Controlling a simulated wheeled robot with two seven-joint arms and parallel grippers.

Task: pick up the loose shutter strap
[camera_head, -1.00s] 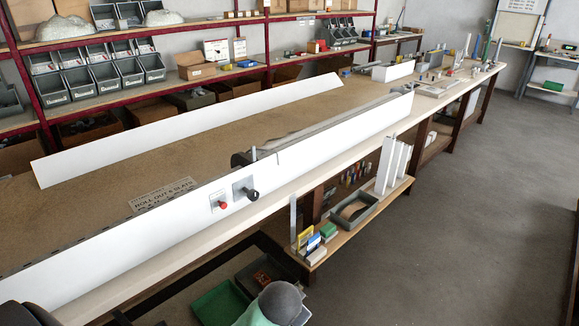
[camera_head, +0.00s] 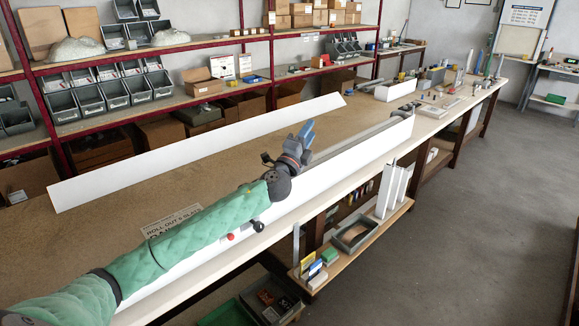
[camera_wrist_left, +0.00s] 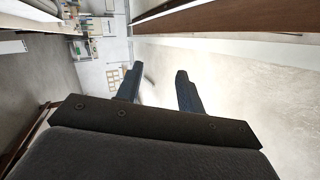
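My left arm reaches in from the lower left in the head view, and my left gripper (camera_head: 307,132) is over the long bench, just behind the long white profile (camera_head: 330,171). In the left wrist view, the two dark blue fingers of this gripper (camera_wrist_left: 158,88) stand apart with nothing held between them. A long grey bar (camera_head: 362,134) lies behind the white profile, beyond the gripper. I cannot pick out the loose shutter strap in either view. My right gripper is not in view.
Another white profile (camera_head: 200,151) stands along the back of the bench. A red button (camera_head: 230,237) and a black knob (camera_head: 258,226) are on the front profile. A lower shelf holds a grey tray (camera_head: 340,246) and white pieces (camera_head: 396,190). Bare bench lies behind the gripper.

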